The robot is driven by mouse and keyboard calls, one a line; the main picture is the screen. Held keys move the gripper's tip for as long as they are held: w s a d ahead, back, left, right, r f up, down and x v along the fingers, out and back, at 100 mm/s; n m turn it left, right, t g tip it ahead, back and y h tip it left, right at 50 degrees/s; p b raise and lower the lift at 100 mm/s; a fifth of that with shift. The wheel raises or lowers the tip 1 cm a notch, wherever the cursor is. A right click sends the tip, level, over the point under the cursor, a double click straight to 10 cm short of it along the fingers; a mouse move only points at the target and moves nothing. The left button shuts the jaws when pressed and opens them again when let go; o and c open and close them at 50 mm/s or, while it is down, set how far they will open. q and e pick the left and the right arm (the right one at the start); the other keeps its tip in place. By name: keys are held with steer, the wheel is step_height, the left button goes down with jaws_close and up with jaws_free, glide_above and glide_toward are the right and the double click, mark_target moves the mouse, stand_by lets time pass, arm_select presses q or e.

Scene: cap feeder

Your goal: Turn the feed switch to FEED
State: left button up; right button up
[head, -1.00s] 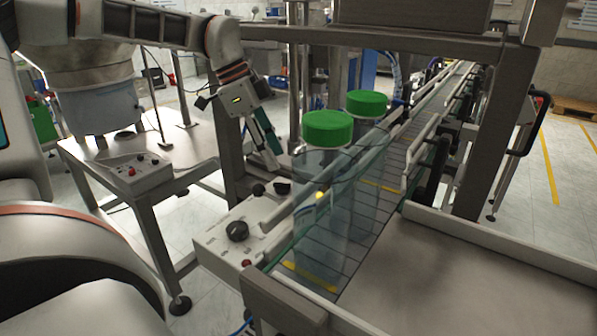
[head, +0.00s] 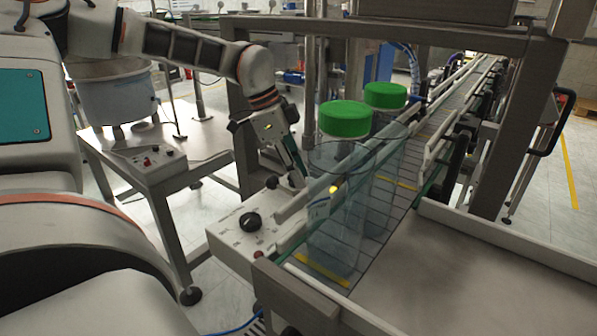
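A light control box (head: 228,243) is fixed to the near left side of the conveyor. It carries a large black rotary knob (head: 250,222) at the front and a smaller black knob (head: 272,183) farther back. The printed labels are too small to read, so I cannot tell which one is the feed switch. My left gripper (head: 297,178) points down at the rear of the box, just right of the smaller knob. Its fingertips cover the place of another dark knob, and contact is unclear. I cannot make out a gap between the fingers. My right gripper is out of view.
A guide rail runs between. A second control box (head: 148,162) sits on a metal table at left. A steel post stands behind the gripper.

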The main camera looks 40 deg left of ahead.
arm_select(q)
steer(key=shift+c, duration=1.3)
